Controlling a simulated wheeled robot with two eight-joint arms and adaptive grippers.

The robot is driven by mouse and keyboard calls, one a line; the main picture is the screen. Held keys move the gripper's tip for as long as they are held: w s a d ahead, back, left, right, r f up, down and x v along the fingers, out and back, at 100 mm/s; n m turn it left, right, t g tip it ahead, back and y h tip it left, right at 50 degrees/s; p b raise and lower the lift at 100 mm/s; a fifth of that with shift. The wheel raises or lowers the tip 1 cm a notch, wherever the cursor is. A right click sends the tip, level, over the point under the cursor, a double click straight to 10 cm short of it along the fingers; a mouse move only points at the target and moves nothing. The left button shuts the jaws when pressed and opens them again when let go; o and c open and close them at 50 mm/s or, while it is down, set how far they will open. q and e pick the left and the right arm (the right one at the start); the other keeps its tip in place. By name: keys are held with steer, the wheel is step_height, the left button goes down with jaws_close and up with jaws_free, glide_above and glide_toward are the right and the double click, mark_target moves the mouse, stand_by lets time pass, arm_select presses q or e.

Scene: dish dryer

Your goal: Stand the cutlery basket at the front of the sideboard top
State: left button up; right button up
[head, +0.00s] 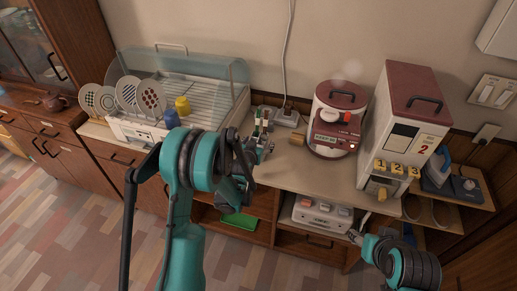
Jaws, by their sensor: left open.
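The beige sideboard top (312,181) runs under a dish dryer with a clear lid on the left and appliances on the right. I cannot clearly make out the cutlery basket; my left arm covers part of the dryer's right end and the top beside it. My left gripper (266,148) is open over the sideboard top, just right of the dryer. Small grey and green upright shapes show right behind it, too small to name. My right gripper (354,236) is low at the right, by the lower shelf; its fingers are too small to read.
The dish dryer (140,130) holds several patterned plates, a blue cup (172,118) and a yellow cup (183,105). A red-and-white rice cooker (336,120) and a tall dispenser (405,120) stand right. Bare top lies in front of the cooker. A green board (239,221) lies below.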

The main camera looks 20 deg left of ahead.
arm_select(q)
steer(key=c, duration=1.4)
steer(key=shift+o, duration=0.2)
steer(key=shift+r, duration=0.15)
